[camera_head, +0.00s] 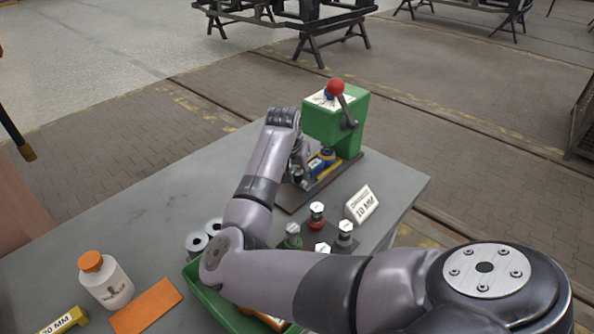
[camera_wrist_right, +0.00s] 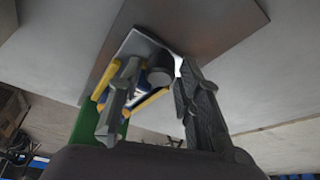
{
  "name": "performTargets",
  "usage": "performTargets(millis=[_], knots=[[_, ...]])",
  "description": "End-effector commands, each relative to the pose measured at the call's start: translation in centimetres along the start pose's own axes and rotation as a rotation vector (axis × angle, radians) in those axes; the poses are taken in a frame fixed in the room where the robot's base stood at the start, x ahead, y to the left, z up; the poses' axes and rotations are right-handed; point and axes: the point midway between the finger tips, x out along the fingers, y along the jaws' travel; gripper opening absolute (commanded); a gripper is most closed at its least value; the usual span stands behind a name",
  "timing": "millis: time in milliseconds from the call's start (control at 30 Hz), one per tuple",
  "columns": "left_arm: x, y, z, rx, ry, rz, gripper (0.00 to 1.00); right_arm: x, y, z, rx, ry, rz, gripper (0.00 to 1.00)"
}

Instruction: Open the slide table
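A green press (camera_head: 340,122) with a red ball on its lever stands at the far end of the grey table. Under its head is the slide table (camera_head: 327,178), with yellow edges and a blue and yellow part on it. My right gripper (camera_head: 299,165) is low at the slide table's near left side. In the right wrist view, its two fingers (camera_wrist_right: 160,85) stand apart on either side of a dark grey round knob (camera_wrist_right: 160,68). A light gap shows beside the right finger; firm contact is not visible. My left gripper is out of view.
Several bolt-like pieces (camera_head: 317,215) and a "10 MM" sign (camera_head: 362,204) stand close to the press. A green tray (camera_head: 207,292) lies partly under my right arm. A white bottle (camera_head: 106,281) and an orange plate (camera_head: 146,305) are at left. The table's far left is clear.

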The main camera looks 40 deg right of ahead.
Motion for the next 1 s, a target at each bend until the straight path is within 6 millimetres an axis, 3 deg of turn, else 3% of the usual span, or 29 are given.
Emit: performTargets(millis=[433, 1000], knots=[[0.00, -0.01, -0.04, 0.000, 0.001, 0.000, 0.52, -0.05, -0.02, -0.02, 0.000, 0.000, 0.000, 0.01], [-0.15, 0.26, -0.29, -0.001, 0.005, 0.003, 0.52, 0.07, 0.20, -0.47, 0.000, 0.001, 0.000, 0.00]])
